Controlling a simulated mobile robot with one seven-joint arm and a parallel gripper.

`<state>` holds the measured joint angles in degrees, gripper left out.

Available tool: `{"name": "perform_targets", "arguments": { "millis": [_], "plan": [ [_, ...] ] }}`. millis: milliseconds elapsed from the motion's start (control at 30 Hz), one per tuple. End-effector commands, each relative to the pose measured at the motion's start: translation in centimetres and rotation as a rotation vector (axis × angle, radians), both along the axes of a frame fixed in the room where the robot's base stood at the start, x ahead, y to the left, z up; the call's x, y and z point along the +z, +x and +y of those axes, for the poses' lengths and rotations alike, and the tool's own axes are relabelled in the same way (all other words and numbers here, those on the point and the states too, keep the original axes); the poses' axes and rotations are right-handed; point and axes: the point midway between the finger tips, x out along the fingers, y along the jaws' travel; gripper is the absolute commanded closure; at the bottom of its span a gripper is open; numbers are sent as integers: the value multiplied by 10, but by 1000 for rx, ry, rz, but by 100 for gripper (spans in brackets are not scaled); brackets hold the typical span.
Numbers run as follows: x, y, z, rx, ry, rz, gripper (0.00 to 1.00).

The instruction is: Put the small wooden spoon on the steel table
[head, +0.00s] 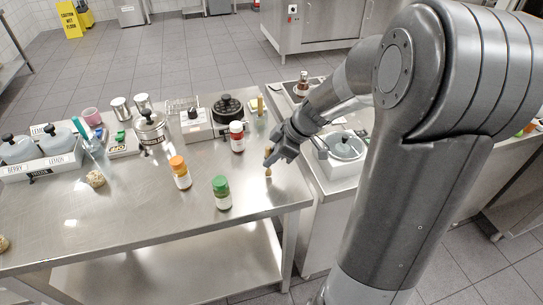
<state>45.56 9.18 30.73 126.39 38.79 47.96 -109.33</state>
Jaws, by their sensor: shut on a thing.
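My gripper (270,157) is over the right end of the steel table (130,215), with its fingers pointing down and to the left. It is shut on the small wooden spoon (268,171), of which only a small brown part shows below the fingers. The rest of the spoon is hidden by the gripper. The spoon's lower end is close to the tabletop; I cannot tell whether it touches.
Several containers line the table's back. A pot (345,147) sits on the counter to the right. The table's front middle is clear.

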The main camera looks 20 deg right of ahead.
Motion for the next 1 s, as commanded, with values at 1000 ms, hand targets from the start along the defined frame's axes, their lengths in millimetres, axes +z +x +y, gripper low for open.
{"name": "perform_targets", "arguments": {
  "millis": [1000],
  "plan": [
    [26, -6, -16, -2, -4, -4, 64]
  ]
}}
